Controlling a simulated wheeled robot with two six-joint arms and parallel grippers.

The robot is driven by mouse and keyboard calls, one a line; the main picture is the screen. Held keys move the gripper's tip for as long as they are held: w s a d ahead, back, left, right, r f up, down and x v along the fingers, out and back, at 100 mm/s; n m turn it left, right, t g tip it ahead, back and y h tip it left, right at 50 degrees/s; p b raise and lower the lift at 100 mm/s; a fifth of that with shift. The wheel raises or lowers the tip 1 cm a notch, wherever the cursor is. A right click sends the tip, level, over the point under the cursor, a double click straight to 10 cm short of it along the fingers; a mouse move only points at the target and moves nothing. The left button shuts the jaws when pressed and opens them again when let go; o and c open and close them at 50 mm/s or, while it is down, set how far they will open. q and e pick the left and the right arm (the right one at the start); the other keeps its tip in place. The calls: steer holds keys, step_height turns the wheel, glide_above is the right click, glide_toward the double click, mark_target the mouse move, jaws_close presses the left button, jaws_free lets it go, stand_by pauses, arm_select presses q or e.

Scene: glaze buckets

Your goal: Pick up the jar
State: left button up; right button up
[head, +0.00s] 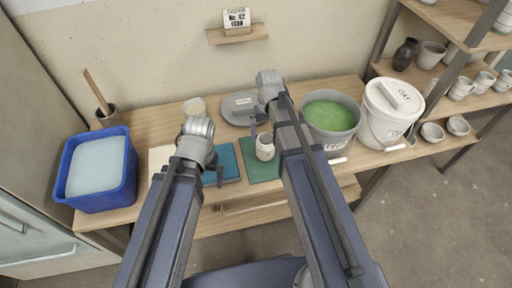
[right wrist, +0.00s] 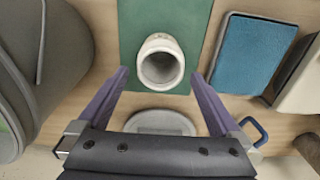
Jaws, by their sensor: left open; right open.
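The jar (head: 265,147) is a small cream-white cup-like pot. It stands upright on a green mat (head: 262,173) towards the front of the wooden table. In the right wrist view the jar (right wrist: 161,60) shows its open mouth to the camera. My right gripper (right wrist: 160,73) is open, with a finger to each side of the jar and a gap on both sides; the fingers do not appear to touch it. In the head view its fingers are mostly hidden by my arm. My left gripper (head: 214,174) is open and seems empty above the blue pad (head: 228,160).
A grey bucket of green glaze (head: 330,116) and a white lidded bucket (head: 393,113) stand right of the jar. A grey round lid (head: 241,107) lies behind it. A blue tub (head: 100,171) is at the far left. Shelves (head: 440,85) with pots stand at right.

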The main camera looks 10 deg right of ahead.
arm_select(q)
steer(key=shift+f+b, duration=4)
arm_select(e)
steer(key=shift+f, duration=3.95)
arm_select(q)
steer(key=shift+r, duration=0.1)
arm_select(e)
steer(key=shift+s+r, duration=0.1)
jaws_close()
arm_select(q)
steer(key=shift+r, duration=0.15)
arm_select(e)
steer(key=shift+r, duration=0.1)
arm_select(q)
step_height(320, 180, up, 10)
steer(key=p, duration=1)
arm_select(e)
step_height(320, 180, up, 10)
